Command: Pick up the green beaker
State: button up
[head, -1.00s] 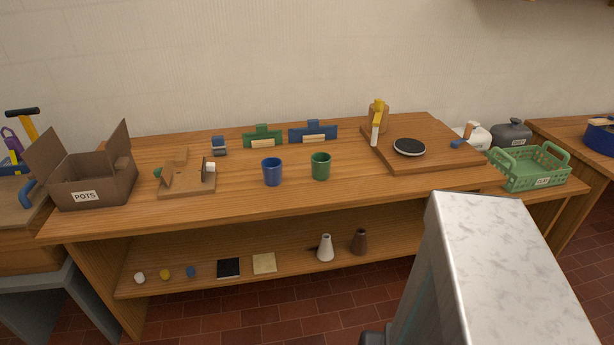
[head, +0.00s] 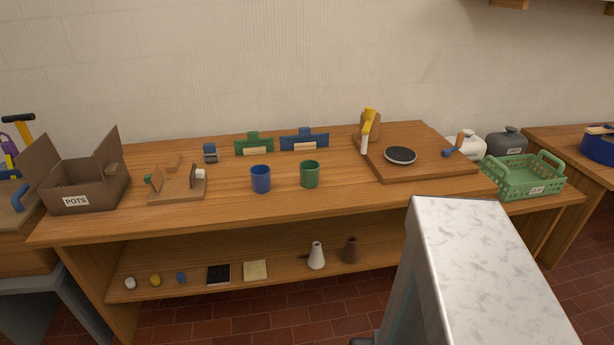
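The green beaker (head: 310,175) stands upright on the wooden bench top, near the middle. A blue beaker (head: 261,180) of similar shape stands just to its left, a small gap apart. My gripper is not in the head view. Only a pale, box-like part of my own body shows at the lower right, in front of the bench. Nothing touches or covers the green beaker.
Green and blue holders (head: 304,140) stand behind the beakers. Right is a raised board (head: 430,170) with a round disc (head: 400,155); beyond it is a green basket (head: 522,178). A POTS box (head: 88,190) stands at left. Bottles (head: 317,256) stand on the lower shelf.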

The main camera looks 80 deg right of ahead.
aim_at(309, 170)
jog(key=u, duration=0.25)
jog(key=k, duration=1.15)
jog(key=z, duration=0.4)
